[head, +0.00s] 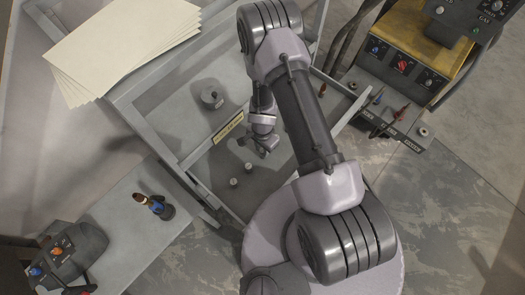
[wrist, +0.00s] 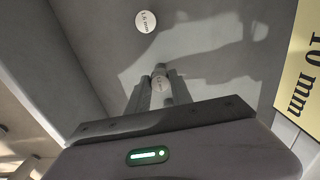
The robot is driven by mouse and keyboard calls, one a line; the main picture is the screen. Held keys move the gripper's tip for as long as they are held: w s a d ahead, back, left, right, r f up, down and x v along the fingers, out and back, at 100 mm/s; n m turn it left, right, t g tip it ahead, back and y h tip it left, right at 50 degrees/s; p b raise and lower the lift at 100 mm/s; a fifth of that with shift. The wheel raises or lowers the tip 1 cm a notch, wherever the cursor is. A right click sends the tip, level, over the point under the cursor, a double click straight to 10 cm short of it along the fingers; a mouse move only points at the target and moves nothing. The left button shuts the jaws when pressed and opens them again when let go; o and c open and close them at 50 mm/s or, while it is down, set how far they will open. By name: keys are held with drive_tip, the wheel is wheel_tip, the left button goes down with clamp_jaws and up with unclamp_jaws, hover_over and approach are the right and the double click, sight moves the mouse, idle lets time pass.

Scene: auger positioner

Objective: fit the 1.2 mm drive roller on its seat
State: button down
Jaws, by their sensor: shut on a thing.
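My gripper (wrist: 157,88) is shut on a small grey roller (wrist: 160,80) with tiny print on its end face, too small to read surely. The roller sits between the two fingertips, above the grey tray floor. In the head view my gripper (head: 254,148) hangs over the tray, and the held roller cannot be made out. Two small pale rollers, one nearer my gripper (head: 249,168) and one to its lower left (head: 234,182), stand on the tray. The wrist view shows a round pale face marked 1.6 mm (wrist: 145,22). I cannot tell which part is the seat.
The grey tray (head: 185,165) has raised rims and a yellow label (head: 228,128). Papers (head: 120,45) lie upper left. A yellow machine (head: 415,45) stands upper right.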

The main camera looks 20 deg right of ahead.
drive_tip(key=shift+r+p, duration=2.1)
drive_tip(key=shift+r, duration=0.15)
wheel_tip(320, 180, down, 6)
drive_tip(key=b, duration=0.6)
drive_tip(key=shift+f, duration=0.1)
